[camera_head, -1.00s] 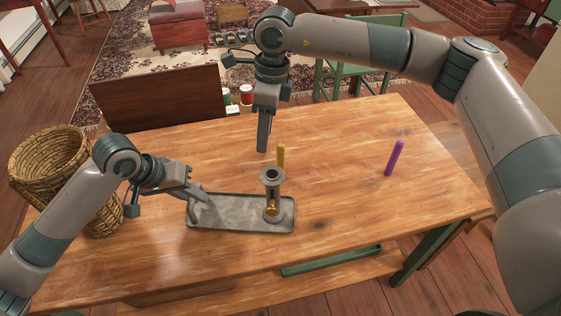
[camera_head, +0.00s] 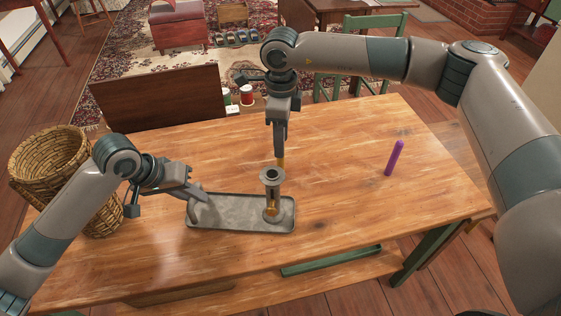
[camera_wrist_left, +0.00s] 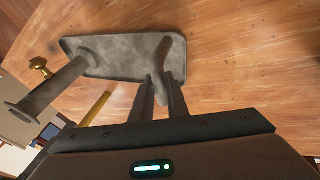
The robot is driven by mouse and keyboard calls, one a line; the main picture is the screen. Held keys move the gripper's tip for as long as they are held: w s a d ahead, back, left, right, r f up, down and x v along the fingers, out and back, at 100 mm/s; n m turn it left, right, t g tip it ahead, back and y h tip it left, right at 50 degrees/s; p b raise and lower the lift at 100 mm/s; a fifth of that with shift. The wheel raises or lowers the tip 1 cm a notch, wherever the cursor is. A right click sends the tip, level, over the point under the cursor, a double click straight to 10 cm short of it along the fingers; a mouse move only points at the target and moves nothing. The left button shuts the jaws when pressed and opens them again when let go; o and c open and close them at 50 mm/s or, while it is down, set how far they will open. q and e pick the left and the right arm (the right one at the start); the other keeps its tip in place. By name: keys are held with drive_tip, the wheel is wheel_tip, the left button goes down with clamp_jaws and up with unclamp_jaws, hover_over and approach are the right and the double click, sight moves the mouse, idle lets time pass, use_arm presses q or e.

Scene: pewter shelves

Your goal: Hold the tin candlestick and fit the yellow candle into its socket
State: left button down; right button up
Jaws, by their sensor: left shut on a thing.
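The tin candlestick is a long grey tray (camera_head: 240,225) with an upright post, a flanged socket (camera_head: 271,176) on top and a brass knob (camera_head: 270,209) on the post's side. My left gripper (camera_head: 200,192) is shut on its curved handle, at the tray's left end. The handle (camera_wrist_left: 170,58) and post (camera_wrist_left: 55,85) also show in the left wrist view. The yellow candle (camera_head: 281,163) is upright behind the post, its lower part hidden; it also shows in the left wrist view (camera_wrist_left: 96,108). My right gripper (camera_head: 280,152) points down at the candle's upper part; its jaw opening is not clear.
A wicker basket (camera_head: 50,160) is at the left edge. A chair back (camera_head: 160,97) rises behind the table.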

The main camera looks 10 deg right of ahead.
sight(281, 162)
drive_tip(key=shift+f, duration=1.15)
drive_tip(key=shift+f, duration=2.6)
clamp_jaws()
